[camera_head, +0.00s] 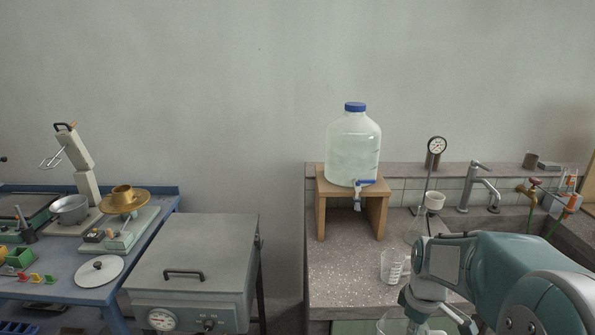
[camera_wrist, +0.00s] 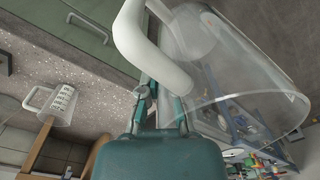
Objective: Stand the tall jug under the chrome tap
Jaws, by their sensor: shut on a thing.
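My gripper (camera_wrist: 163,103) is shut on the white handle of a large clear jug (camera_wrist: 240,75), which looks tall and empty. In the head view only part of the jug (camera_head: 390,324) shows at the bottom edge, beside my gripper (camera_head: 432,312) and in front of the bench; the rest is cut off. The chrome tap (camera_head: 478,186) stands at the back of the bench on the right, above a dark sink (camera_head: 512,218). My arm hides part of the sink and the bench. The tap is not seen in the wrist view.
A smaller marked jug (camera_head: 393,267) stands on the speckled bench (camera_head: 340,275); it also shows in the wrist view (camera_wrist: 55,103). A water bottle (camera_head: 353,145) sits on a wooden stand (camera_head: 321,215). Brass taps (camera_head: 530,193) are further right.

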